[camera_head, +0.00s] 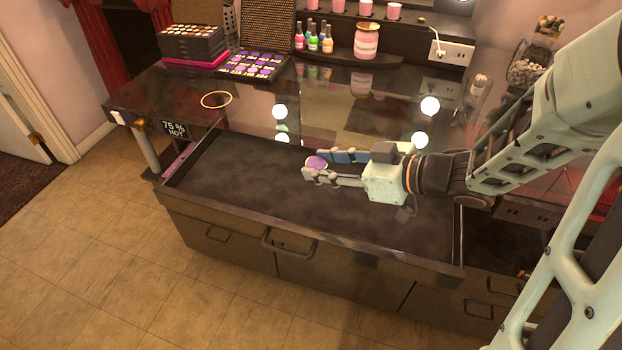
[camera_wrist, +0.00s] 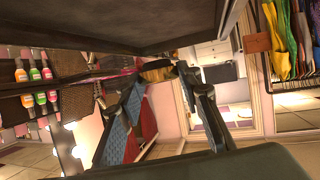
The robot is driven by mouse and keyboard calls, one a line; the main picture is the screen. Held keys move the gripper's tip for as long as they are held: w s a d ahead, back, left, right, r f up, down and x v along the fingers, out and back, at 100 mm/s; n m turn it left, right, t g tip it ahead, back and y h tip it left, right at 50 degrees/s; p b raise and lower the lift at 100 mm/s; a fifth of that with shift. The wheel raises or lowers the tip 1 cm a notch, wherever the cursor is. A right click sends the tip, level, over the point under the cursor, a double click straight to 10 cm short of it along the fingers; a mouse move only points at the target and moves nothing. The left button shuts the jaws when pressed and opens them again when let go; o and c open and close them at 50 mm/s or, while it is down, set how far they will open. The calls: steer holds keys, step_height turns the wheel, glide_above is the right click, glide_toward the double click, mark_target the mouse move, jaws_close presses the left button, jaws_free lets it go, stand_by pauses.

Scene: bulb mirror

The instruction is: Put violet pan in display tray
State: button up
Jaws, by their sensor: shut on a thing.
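The violet pan (camera_head: 316,162) is a small round piece between the fingertips of my gripper (camera_head: 312,166). My gripper is shut on it and holds it over the open, dark drawer (camera_head: 225,185). In the wrist view a gold-toned edge of the pan (camera_wrist: 157,71) shows between the two fingertips; its face is not visible there. The display tray (camera_head: 222,69) lies flat on the glossy counter at the back left, with rows of violet and pale pans in it. My gripper is well apart from the tray, to its front right. Any empty slot in the tray is too small to tell.
The drawer looks empty. A gold ring (camera_head: 216,100) lies on the counter front left of the tray. A stacked case (camera_head: 192,45) stands left of the tray. Nail polish bottles (camera_head: 313,40) and a pink jar (camera_head: 367,41) stand behind. The middle counter is clear and mirror-like.

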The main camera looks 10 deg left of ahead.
steer(key=b, duration=0.6)
glide_above(309, 188)
step_height(309, 188, down, 6)
steer(key=shift+s+d+f, duration=0.1)
steer(key=shift+s, duration=0.05)
steer(key=f+b, duration=0.3)
steer(key=b, duration=0.1)
steer(key=shift+w+f, duration=0.2)
steer(key=shift+r, duration=0.1)
